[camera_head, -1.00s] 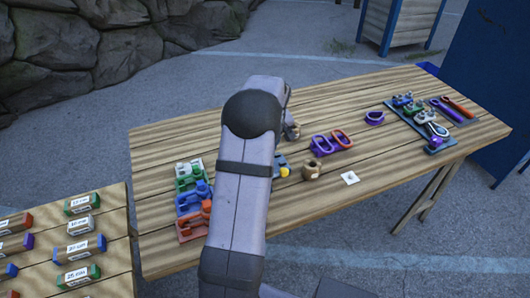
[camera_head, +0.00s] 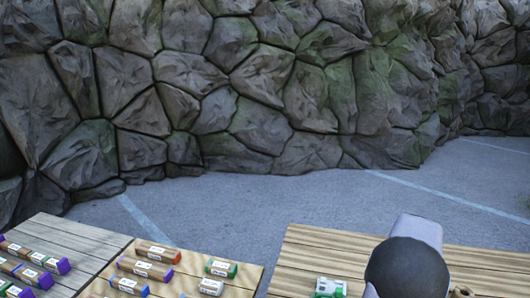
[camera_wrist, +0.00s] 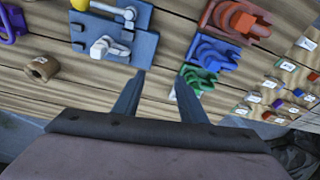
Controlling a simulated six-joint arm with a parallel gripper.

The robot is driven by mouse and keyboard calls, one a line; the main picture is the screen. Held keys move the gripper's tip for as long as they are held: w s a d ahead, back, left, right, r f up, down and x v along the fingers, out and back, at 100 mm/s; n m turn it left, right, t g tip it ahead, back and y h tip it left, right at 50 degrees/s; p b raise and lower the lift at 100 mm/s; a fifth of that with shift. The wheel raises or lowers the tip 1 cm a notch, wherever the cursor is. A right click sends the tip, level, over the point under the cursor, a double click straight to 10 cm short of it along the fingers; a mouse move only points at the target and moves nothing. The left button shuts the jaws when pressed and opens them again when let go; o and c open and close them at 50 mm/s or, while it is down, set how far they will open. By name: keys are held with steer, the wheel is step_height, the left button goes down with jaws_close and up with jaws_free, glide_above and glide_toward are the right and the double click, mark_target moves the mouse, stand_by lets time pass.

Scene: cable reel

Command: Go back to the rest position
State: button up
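My gripper (camera_wrist: 158,85) shows in the wrist view with its two dark fingers apart and nothing between them. It is above the wooden table (camera_wrist: 85,88), close to a blue-grey fixture (camera_wrist: 142,50) with a light clamp on it. In the head view only part of my arm, with a dark round joint, shows at the lower right. My gripper is hidden or out of frame there.
In the wrist view, red (camera_wrist: 238,20), blue (camera_wrist: 212,52) and green (camera_wrist: 198,78) holders stand right of the fixture, and a tan block (camera_wrist: 42,68) lies left. In the head view, labelled boxes (camera_head: 145,268) lie on another table before a stone wall (camera_head: 260,75).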

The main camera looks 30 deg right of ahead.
steer(key=w+a+n+y, duration=0.15)
steer(key=w+a, duration=0.25)
steer(key=a, duration=0.7)
steer(key=w+a+n, duration=0.2)
steer(key=w+a, duration=0.2)
steer(key=a, duration=0.7)
steer(key=s+a+f+n+g, duration=0.1)
steer(key=s+a, duration=0.3)
steer(key=a, duration=0.6)
steer(key=s+a+f+n+g, duration=0.1)
steer(key=s+a, duration=0.4)
steer(key=a, duration=0.6)
step_height(320, 180, down, 2)
steer(key=shift+s+f+n, duration=0.2)
steer(key=shift+s+n, duration=0.05)
steer(key=shift+n, duration=0.6)
step_height(320, 180, down, 11)
steer(key=b, duration=1)
steer(key=shift+r+b, duration=0.2)
steer(key=shift+b, duration=0.1)
